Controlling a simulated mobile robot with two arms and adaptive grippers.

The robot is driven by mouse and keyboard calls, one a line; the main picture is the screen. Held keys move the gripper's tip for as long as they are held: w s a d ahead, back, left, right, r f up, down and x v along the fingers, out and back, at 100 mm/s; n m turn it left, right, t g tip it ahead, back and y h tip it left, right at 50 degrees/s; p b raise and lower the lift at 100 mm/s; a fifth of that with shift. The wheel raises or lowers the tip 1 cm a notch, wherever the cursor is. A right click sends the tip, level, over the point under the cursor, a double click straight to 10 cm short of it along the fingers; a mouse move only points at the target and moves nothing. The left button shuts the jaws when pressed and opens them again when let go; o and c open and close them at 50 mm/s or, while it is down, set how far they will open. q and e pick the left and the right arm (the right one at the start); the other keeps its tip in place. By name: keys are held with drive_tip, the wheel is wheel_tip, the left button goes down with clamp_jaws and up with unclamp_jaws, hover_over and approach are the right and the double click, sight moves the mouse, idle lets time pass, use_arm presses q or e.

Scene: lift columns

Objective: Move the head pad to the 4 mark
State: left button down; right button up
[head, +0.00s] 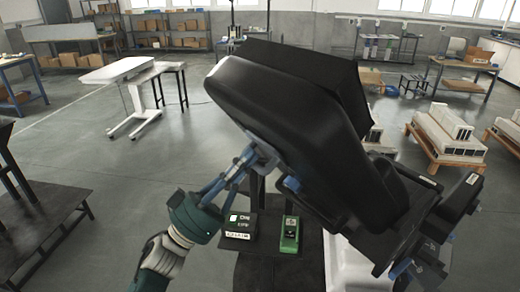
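A large black padded cushion, which looks like the head pad (290,130), fills the middle of the head view and slants from upper left to lower right. My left gripper (250,160), with a teal wrist and blue-grey fingers, reaches up from below to the pad's lower left edge. Its fingertips are at a grey bracket under the pad. Whether they touch or close on it is hard to tell. No scale or 4 mark can be read. My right gripper is not seen.
A green device (290,235) and a black labelled box (240,225) sit on a dark surface below the pad. A dark bulky block (315,70) stands behind the pad. A white table (117,72) stands back left; pallets (445,140) stand right. Open floor lies left.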

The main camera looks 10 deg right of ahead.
use_arm(q)
drive_tip(key=shift+w+d+f+b, duration=0.15)
drive_tip(key=shift+d+f+b, duration=0.1)
drive_tip(key=shift+f+b, duration=0.15)
drive_tip(key=shift+w+d+f+b, duration=0.15)
drive_tip(key=shift+d+f+b, duration=0.1)
drive_tip(key=shift+f, duration=0.2)
drive_tip(key=shift+r, duration=0.25)
idle(0.4)
drive_tip(key=shift+a+r+p, duration=0.1)
drive_tip(key=shift+p, duration=0.25)
drive_tip(key=shift+s+a+r+p, duration=0.25)
drive_tip(key=shift+a+r+p, duration=0.1)
drive_tip(key=shift+r+p, duration=0.15)
drive_tip(key=shift+f, duration=0.1)
drive_tip(key=shift+s+a+f, duration=0.1)
drive_tip(key=shift+a+f, duration=0.2)
drive_tip(key=b+v, duration=0.2)
drive_tip(key=v, duration=0.6)
idle(0.5)
